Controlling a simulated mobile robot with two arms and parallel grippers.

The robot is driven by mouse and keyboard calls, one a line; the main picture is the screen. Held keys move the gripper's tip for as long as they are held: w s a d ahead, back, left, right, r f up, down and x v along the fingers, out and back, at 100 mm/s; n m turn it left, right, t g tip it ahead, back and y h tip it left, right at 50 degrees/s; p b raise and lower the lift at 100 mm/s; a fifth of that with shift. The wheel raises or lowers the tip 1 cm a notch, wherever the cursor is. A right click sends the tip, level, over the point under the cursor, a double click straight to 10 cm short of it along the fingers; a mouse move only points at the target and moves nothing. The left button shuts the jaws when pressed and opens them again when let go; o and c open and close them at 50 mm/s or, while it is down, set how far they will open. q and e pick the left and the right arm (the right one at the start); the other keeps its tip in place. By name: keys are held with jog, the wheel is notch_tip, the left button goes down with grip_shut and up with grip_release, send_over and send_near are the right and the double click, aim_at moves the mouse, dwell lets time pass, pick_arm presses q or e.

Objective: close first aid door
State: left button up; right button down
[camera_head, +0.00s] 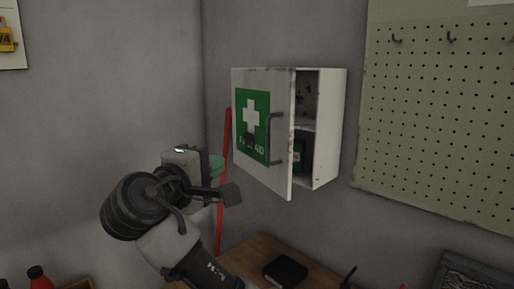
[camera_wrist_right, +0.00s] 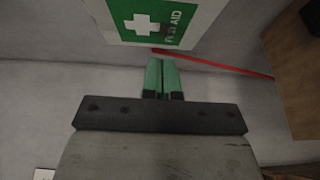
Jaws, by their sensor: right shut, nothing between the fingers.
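The white first aid cabinet (camera_head: 329,125) hangs on the wall in the head view. Its door (camera_head: 279,87), with a green FIRST AID sign (camera_head: 252,124) and a dark handle (camera_head: 272,134), stands partly open. A gap at the right shows the inside, with a dark green item on a shelf. My right gripper (camera_head: 217,166) is just left of and below the door, its green fingers partly hidden by the wrist. In the right wrist view the fingers (camera_wrist_right: 162,75) are shut and empty, below the sign on the door (camera_wrist_right: 160,19). My left gripper is out of view.
A red pole (camera_head: 219,232) leans by the wall corner behind my arm. A wooden table (camera_head: 255,252) below holds a black box (camera_head: 286,271). A pegboard (camera_head: 440,110) with hooks is on the right wall. Red-capped bottles (camera_head: 38,277) stand at the lower left.

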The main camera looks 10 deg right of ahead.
aim_at(289, 146)
jog(key=s+d+p+x, duration=0.1)
jog(key=d+p+x, duration=0.1)
jog(key=x, duration=1)
jog(key=shift+s+d+p, duration=0.2)
jog(key=shift+s+p, duration=0.05)
jog(key=shift+p, duration=0.6)
jog(key=d+y, duration=0.1)
jog(key=d, duration=0.1)
jog(key=w+d+n+t+y+p, duration=0.1)
jog(key=d, duration=0.2)
jog(key=w+d+n+y+p, duration=0.1)
jog(key=d, duration=0.2)
jog(key=shift+t, duration=0.3)
jog(key=shift+s+a+r, duration=0.1)
jog(key=shift+a+r, duration=0.05)
jog(key=shift+a, duration=0.1)
jog(key=shift+d, duration=0.1)
